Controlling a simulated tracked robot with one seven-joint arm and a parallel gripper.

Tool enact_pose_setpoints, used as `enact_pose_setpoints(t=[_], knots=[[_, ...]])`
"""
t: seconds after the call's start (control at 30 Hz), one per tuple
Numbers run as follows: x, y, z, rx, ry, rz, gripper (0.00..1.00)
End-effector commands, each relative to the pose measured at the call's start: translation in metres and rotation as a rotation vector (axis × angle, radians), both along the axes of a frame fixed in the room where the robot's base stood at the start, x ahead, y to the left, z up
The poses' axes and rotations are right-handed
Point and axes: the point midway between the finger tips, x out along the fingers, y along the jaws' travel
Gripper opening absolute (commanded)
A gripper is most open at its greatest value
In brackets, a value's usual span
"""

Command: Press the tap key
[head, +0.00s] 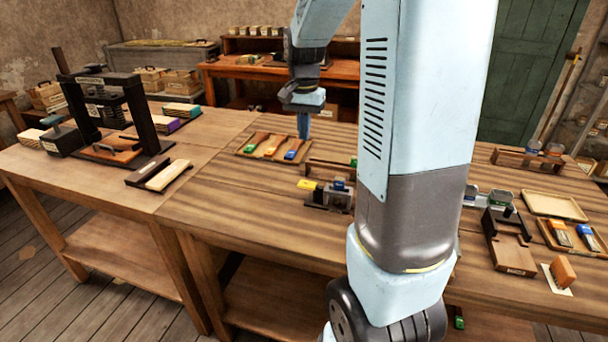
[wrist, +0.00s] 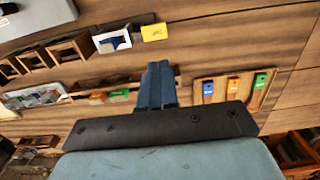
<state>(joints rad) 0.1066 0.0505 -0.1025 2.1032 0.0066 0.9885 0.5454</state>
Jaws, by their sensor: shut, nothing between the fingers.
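No part in view is clearly labelled as the tap key, so I cannot tell for sure which one it is. A small dark and grey device with a blue top (head: 338,192) stands near the front of the middle table, with a yellow block (head: 307,185) at its left. In the wrist view a white and blue part (wrist: 113,42) sits beside a yellow block (wrist: 154,32). My gripper (head: 303,136) points down over the table, by the far right end of a tray of coloured-tipped pieces. In the wrist view its fingers (wrist: 158,66) are together and empty.
The shallow tray (head: 240,152) holds several pieces. A wooden rack (head: 325,168) stands between tray and device. A black press (head: 118,88) stands on the left table. My arm hides the table's middle right. Bare wood lies left of the device.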

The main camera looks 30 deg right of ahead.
Motion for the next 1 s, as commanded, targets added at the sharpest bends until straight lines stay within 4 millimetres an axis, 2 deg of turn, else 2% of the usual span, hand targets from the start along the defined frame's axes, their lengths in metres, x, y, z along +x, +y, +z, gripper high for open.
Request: enact_pose_setpoints(t=[0.23,0.37,1.0], knots=[[0.0,0.0,-0.003,0.0,0.0,0.001,0.0],[0.0,0.0,-0.015,0.001,0.002,0.001,0.0],[-0.001,0.0,-0.119,0.0,0.003,0.001,0.0]])
